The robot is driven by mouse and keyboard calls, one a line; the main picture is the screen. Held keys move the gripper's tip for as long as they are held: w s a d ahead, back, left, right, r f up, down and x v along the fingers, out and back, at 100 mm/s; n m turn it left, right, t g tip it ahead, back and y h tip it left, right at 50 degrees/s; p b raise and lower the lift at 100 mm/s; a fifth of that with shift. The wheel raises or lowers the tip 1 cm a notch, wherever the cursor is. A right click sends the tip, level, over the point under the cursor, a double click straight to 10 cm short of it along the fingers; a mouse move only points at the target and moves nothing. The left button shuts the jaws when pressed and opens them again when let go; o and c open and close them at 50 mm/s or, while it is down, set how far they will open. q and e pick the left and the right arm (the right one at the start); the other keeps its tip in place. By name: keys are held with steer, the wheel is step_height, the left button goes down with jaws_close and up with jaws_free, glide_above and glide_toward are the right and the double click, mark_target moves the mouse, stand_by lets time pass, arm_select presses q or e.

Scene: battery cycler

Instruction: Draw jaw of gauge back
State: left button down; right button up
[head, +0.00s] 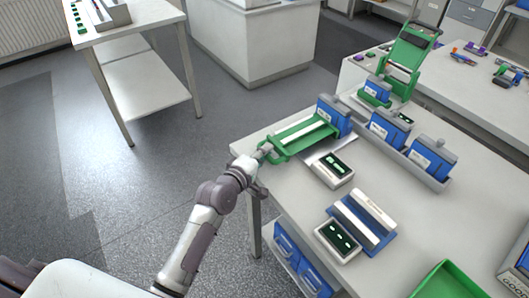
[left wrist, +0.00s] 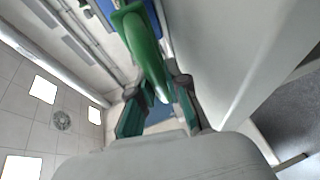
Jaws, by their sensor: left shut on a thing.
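The gauge stands at the left edge of the table, with a green jaw (head: 298,136) shaped like a long open frame with a pale strip along it. A blue block (head: 335,113) stands at its far right end. My left gripper (head: 264,151) is at the jaw's near left end and shut on its green looped handle. In the left wrist view, the green handle (left wrist: 146,52) comes down between the two fingers of my left gripper (left wrist: 158,112). My right gripper is not in view.
Beside the jaw is a small unit with a dark display (head: 336,164); a similar one (head: 340,236) stands nearer. Blue blocks stand in a grey rack (head: 432,178) to the right. A green bin (head: 449,283) is at the front. Open floor (head: 150,190) lies left of the table.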

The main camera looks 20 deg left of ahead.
arm_select(q)
steer(key=shift+s+a+f+p, duration=0.1)
steer(key=shift+s+a+p, duration=0.2)
steer(key=shift+s+a, duration=0.45)
steer(key=shift+s+a+p, duration=0.3)
steer(key=shift+s+a, duration=0.2)
steer(key=shift+s, duration=0.3)
steer(key=c, duration=1.5)
jaws_free()
steer(key=o, duration=0.4)
steer(key=shift+s+a, duration=0.15)
steer(key=shift+c, duration=0.2)
steer(key=v, duration=1.2)
